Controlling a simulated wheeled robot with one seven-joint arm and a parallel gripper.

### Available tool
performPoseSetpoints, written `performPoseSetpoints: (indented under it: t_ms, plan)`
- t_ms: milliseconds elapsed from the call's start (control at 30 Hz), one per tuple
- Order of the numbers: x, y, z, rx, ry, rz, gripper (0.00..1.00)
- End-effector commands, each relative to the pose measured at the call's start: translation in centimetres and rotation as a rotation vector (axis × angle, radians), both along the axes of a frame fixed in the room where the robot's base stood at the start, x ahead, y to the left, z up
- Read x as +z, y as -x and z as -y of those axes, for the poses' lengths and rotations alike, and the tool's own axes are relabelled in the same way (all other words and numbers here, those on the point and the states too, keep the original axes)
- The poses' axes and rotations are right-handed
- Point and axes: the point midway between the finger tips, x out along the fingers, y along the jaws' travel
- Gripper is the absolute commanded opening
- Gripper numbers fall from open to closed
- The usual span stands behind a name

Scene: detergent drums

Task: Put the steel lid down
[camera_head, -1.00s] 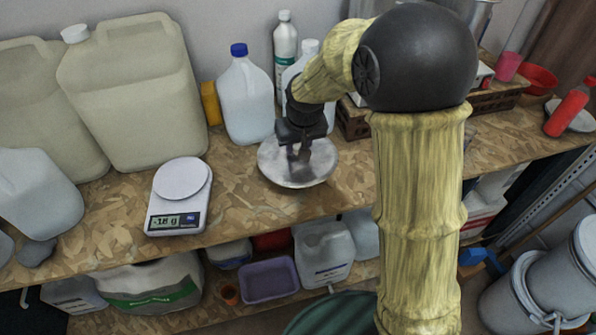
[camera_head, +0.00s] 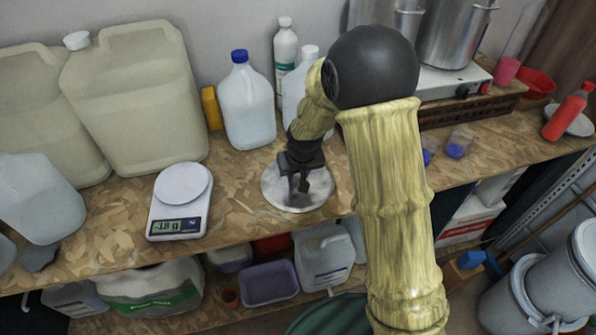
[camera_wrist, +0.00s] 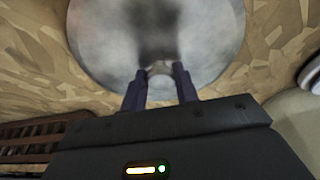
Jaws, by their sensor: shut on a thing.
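The steel lid (camera_head: 319,195) is a round grey metal disc at the front middle of the wooden bench, right of the scale. My gripper (camera_head: 297,186) points down over its middle and is shut on it.
A kitchen scale (camera_head: 180,204) stands left of the lid. A blue-capped jug (camera_head: 247,105) and a white bottle (camera_head: 286,60) stand behind. Large beige drums (camera_head: 135,100) fill the back left. The bench's front edge is close. Pots (camera_head: 455,40) stand at the back right.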

Motion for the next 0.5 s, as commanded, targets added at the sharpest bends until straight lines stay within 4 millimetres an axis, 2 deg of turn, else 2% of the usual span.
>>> performPoseSetpoints:
  t_ms: [267, 300, 400, 500]
  plan:
    - [-0.19, -0.05, 0.01, 0.000, -0.001, 0.002, 0.00]
    - [-0.25, -0.03, 0.01, 0.000, 0.000, 0.001, 0.32]
    - [-0.17, -0.03, 0.01, 0.000, 0.000, 0.001, 0.52]
    - [-0.16, -0.03, 0.01, 0.000, 0.000, 0.001, 0.52]
